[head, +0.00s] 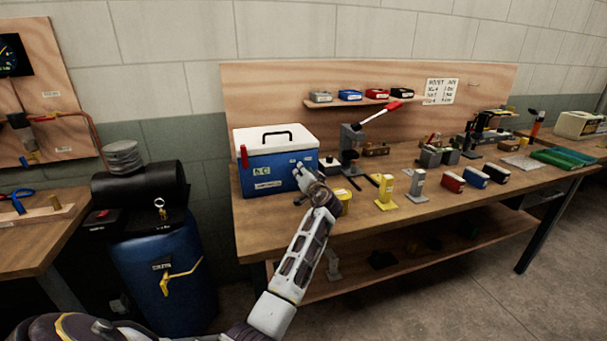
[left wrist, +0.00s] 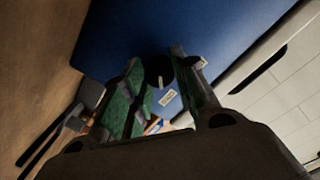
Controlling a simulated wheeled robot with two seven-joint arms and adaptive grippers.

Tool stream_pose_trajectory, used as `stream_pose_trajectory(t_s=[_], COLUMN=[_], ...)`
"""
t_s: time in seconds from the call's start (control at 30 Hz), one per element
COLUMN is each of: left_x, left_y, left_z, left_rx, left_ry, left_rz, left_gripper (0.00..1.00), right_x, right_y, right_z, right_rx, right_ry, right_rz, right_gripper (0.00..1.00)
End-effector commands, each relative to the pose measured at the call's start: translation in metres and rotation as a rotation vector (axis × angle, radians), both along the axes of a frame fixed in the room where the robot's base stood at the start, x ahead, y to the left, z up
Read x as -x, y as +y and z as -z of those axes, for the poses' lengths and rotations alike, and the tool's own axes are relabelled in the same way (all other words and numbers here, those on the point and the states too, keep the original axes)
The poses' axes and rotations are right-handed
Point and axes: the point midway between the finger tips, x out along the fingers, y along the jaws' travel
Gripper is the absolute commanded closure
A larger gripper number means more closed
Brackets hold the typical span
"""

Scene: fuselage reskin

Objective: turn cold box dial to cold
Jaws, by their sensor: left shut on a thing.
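The cold box (head: 275,172) is a blue cooler with a white lid and black handle, standing on the left end of the workbench. Its blue front face fills much of the left wrist view (left wrist: 130,35). My left gripper (head: 305,174) is at the right part of that front face. In the left wrist view, its green-padded fingers (left wrist: 160,88) are on either side of the black dial (left wrist: 158,70), shut on it. A light pointer mark shows on the dial. A small label (left wrist: 167,97) sits beside it. In the head view the gripper hides the dial. My right gripper is not in view.
A blue drum (head: 165,280) stands left of the bench. Open floor lies in front.

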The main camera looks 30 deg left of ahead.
Motion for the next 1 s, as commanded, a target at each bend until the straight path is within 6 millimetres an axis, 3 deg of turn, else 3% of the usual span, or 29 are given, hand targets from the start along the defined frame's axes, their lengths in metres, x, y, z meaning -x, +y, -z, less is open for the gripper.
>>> stream_pose_trajectory(t_s=[0.07, 0.1, 0.27, 0.67, 1.0], left_x=[0.0, 0.0, 0.0, 0.001, 0.016], left_y=[-0.001, -0.001, 0.0, -0.002, -0.02], left_z=[0.002, 0.003, 0.002, 0.001, 0.0], left_rx=[0.001, 0.001, 0.001, 0.0, 0.0], left_ry=[0.004, 0.004, 0.003, 0.0, 0.001], left_rz=[0.0, 0.0, 0.0, 0.001, 0.002], left_gripper=[0.96, 0.68, 0.49, 0.49, 0.49], right_x=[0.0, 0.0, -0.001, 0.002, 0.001], right_y=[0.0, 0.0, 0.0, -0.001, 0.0], right_z=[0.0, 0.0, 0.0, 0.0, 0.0], right_rx=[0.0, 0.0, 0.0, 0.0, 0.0], right_ry=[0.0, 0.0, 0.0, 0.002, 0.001], right_rz=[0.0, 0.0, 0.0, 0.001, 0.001], right_gripper=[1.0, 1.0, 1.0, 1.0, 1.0])
